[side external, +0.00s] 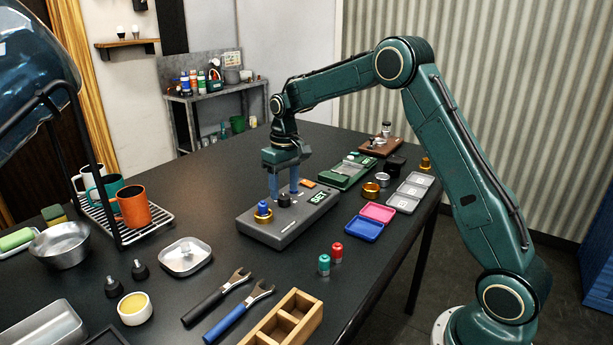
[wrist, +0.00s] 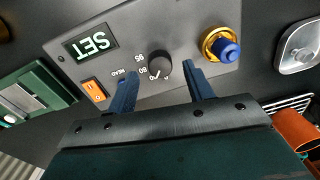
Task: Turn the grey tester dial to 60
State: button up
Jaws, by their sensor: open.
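The grey tester (side external: 290,222) lies on the black table, and its panel (wrist: 200,22) fills much of the wrist view. Its dark dial (wrist: 159,66) has printed numbers around it, 95 and 80 among them; which mark the pointer faces is too small to tell. The dial also shows in the side view (side external: 284,201). The display (wrist: 90,42) reads SET. My gripper (side external: 284,191) is open above the tester, pointing down. In the wrist view its blue fingers (wrist: 155,75) are on either side of the dial, apparently apart from it and empty.
On the tester, an orange switch (wrist: 93,89) sits on one side of the dial and a brass ring with a blue plug (wrist: 228,50) on the other. A green device (side external: 346,171) stands behind. Red and teal capsules (side external: 330,260) stand in front.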

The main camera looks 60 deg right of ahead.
aim_at(286, 197)
notch_tip(286, 197, up, 12)
jog(key=shift+d+f, duration=0.2)
jog(key=shift+d, duration=0.05)
jog(key=shift+s+r, duration=0.1)
dwell(0.5)
jog(key=s+a+r+t, duration=0.1)
jog(key=s+a+r, duration=0.3)
jog(key=s, duration=0.4)
jog(key=s+a+r+t, duration=0.25)
jog(key=s+a, duration=0.25)
jog(key=s, duration=0.3)
jog(key=s+a+f+t, duration=0.1)
jog(key=s+f, duration=0.2)
jog(key=s, duration=0.5)
jog(key=s+a+f+n+t, duration=0.1)
jog(key=s+f, duration=0.1)
jog(key=s, duration=0.7)
jog(key=shift+s+a+f+h, duration=0.2)
jog(key=shift+a+f+h, duration=0.1)
jog(key=shift+a+f, duration=0.1)
